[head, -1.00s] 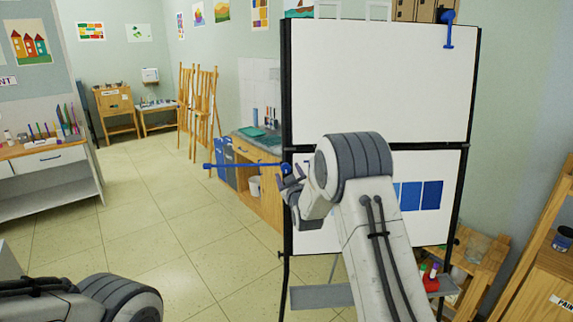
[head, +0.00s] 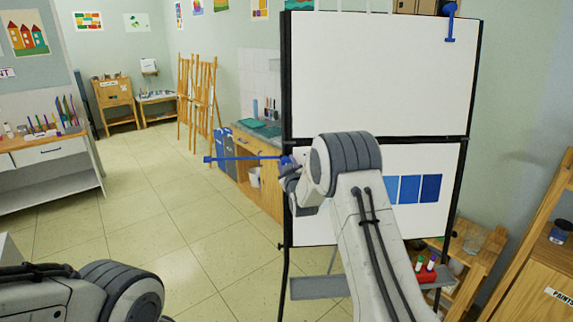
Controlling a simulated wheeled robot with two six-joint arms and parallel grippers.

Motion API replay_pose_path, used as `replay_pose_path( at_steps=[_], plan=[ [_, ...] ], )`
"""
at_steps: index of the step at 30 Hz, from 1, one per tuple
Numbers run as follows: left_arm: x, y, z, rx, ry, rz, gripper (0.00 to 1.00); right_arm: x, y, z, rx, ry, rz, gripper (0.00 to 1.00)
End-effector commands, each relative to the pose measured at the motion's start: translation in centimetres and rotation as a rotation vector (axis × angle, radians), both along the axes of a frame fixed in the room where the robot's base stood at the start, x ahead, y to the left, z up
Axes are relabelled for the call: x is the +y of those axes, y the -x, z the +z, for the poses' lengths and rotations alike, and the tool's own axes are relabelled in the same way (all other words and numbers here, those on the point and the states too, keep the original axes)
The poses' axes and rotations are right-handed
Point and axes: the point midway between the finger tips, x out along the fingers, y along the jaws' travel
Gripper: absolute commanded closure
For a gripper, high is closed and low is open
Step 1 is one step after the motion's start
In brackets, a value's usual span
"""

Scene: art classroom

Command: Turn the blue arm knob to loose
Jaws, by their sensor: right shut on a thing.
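A blue arm (head: 240,158) sticks out level to the left from the left edge of the white flip-chart board (head: 375,65). Its blue knob (head: 285,160) sits at the board's edge and is partly hidden by my right gripper (head: 286,169). The right gripper is shut on the knob. Another blue arm (head: 449,25) hangs at the board's top right. My left arm (head: 115,290) shows at the bottom left, but its gripper is outside the view.
Wooden easels (head: 197,95) and a sink counter (head: 255,175) stand behind. A wooden shelf (head: 540,260) is at right. The tiled floor at left is clear.

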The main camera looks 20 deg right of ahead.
Motion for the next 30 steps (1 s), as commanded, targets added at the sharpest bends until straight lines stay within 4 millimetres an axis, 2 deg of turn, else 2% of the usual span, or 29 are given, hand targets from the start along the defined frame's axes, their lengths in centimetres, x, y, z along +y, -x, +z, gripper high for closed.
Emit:
replay_pose_path(
  at_steps=[5, 11, 21, 30],
  plan=[
    [0.0, 0.0, -0.9, 0.0, 0.0, 0.001, 0.5, 0.0, 0.0, -0.2, 0.01, 0.039, 0.009, 1.0],
    [0.0, 0.0, -3.0, 0.0, 0.0, 0.004, 0.5, 0.0, 0.0, -0.4, 0.036, 0.149, 0.031, 1.0],
    [0.0, 0.0, -7.4, 0.0, 0.0, 0.001, 0.5, 0.0, 0.0, -0.4, 0.116, 0.444, 0.089, 1.0],
    [0.0, 0.0, -10.4, 0.0, 0.0, 0.0, 0.5, 0.0, 0.0, -0.3, 0.19, 0.715, 0.144, 1.0]
  ],
)
